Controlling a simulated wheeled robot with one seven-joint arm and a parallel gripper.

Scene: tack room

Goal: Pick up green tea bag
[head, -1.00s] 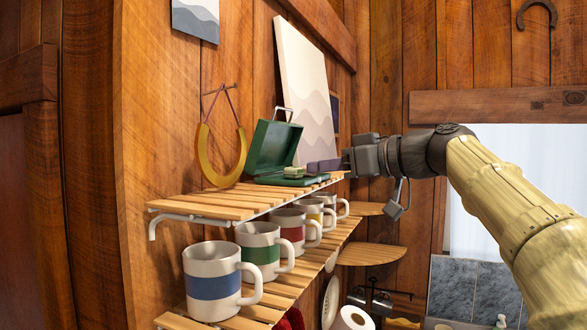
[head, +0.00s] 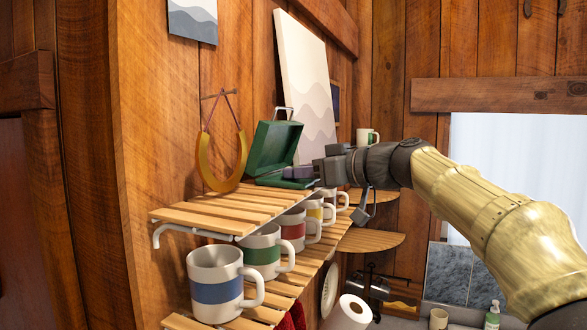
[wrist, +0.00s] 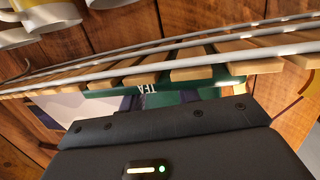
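An open green tea box (head: 272,148) with a raised lid stands on the upper slatted shelf (head: 215,208). Its green edge with "TEA" lettering shows in the wrist view (wrist: 175,88), beyond the slats. My gripper (head: 298,172) reaches in from the right, with its purplish fingertips over the right part of the box's low base. I cannot tell whether the fingers touch anything or how far apart they are. The green tea bag is not visible now; the gripper covers the inside of the box. In the wrist view the dark gripper body fills the lower part.
Several striped mugs, including a blue one (head: 216,284) and a green one (head: 265,250), stand on the shelf below. A yellow horseshoe (head: 221,175) hangs left of the box. A canvas (head: 304,85) leans behind it. The upper shelf's front left is clear.

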